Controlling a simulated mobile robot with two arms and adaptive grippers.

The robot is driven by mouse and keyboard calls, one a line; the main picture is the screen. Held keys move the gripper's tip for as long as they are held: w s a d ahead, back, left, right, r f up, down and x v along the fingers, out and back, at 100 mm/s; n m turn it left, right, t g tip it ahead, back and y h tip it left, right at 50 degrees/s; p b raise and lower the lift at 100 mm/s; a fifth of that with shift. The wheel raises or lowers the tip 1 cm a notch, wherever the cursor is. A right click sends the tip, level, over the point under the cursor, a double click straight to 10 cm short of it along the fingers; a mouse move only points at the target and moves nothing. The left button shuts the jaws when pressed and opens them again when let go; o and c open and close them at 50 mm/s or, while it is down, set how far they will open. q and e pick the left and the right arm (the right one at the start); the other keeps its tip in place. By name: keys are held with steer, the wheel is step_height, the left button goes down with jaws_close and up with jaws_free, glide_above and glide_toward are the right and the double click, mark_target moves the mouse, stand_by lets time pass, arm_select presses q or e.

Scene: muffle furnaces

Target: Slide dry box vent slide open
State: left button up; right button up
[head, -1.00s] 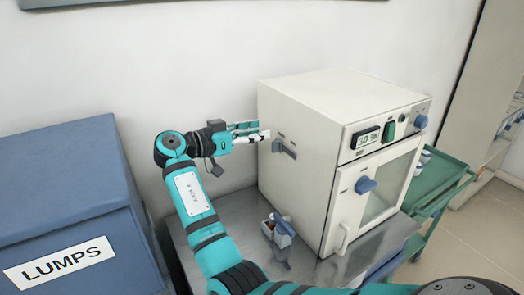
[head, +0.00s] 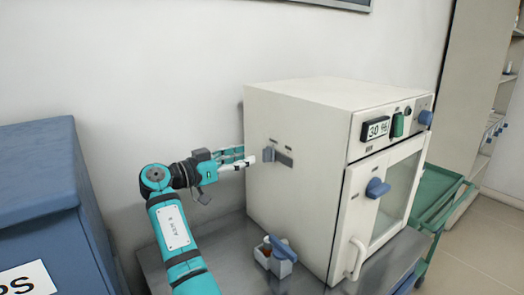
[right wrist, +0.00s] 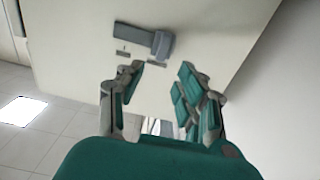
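The dry box (head: 300,205) is a cream cabinet on a metal bench. Its side wall carries the vent slide, a blue-grey knob (head: 268,155) at the left end of a dark slot (head: 284,160). My right gripper (head: 250,160) is just left of the knob, fingers toward the side wall. In the right wrist view my right gripper (right wrist: 157,80) has its fingers spread with nothing between them. The knob (right wrist: 163,45) shows beyond the fingertips, apart from them, at the right end of the slot (right wrist: 132,36). My left gripper is not seen.
A small white holder with blue-handled items (head: 275,258) stands on the bench (head: 225,250) below the vent. A blue bin (head: 45,190) stands at left. A green cart (head: 435,195) is right of the box. The white wall is close behind my right arm.

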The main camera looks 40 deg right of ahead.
mark_target(264, 152)
steer(key=d, duration=0.2)
steer(key=d+p, duration=0.1)
steer(key=d, duration=0.4)
steer(key=shift+s, duration=0.35)
jaws_close()
